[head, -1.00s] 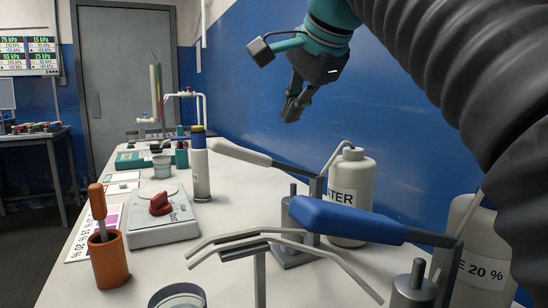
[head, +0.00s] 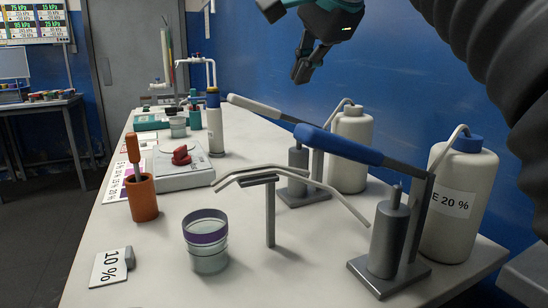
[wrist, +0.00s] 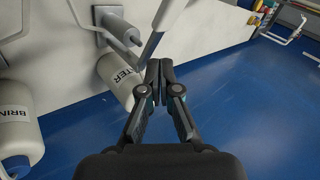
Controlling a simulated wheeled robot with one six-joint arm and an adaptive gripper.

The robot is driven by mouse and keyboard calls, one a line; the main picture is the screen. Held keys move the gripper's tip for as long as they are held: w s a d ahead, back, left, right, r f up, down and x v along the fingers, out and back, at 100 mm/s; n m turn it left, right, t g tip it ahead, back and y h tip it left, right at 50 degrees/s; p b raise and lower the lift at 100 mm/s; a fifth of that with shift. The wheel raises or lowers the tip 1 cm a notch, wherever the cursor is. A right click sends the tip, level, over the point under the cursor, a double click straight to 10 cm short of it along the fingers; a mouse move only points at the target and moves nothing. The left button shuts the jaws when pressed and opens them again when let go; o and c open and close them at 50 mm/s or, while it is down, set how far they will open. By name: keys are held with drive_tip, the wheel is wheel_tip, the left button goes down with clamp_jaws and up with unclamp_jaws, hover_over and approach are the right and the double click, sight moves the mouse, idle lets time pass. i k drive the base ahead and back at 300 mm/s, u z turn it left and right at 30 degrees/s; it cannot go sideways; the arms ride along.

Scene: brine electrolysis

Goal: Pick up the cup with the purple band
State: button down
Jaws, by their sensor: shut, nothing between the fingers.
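The cup with the purple band (head: 206,241) stands upright on the near part of the white bench in the head view. It is clear, with the purple band just below its rim. My gripper (head: 301,72) hangs high above the bench near the blue wall, well above and to the right of the cup. In the wrist view my gripper (wrist: 159,64) is shut and empty, with its fingertips together. The cup does not show in the wrist view.
A metal stand (head: 270,215) with bent rails is just right of the cup. Lever devices with a blue handle (head: 340,145) and white bottles (head: 462,195) stand further right.

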sight(207, 242)
drive_tip(key=k, duration=1.25)
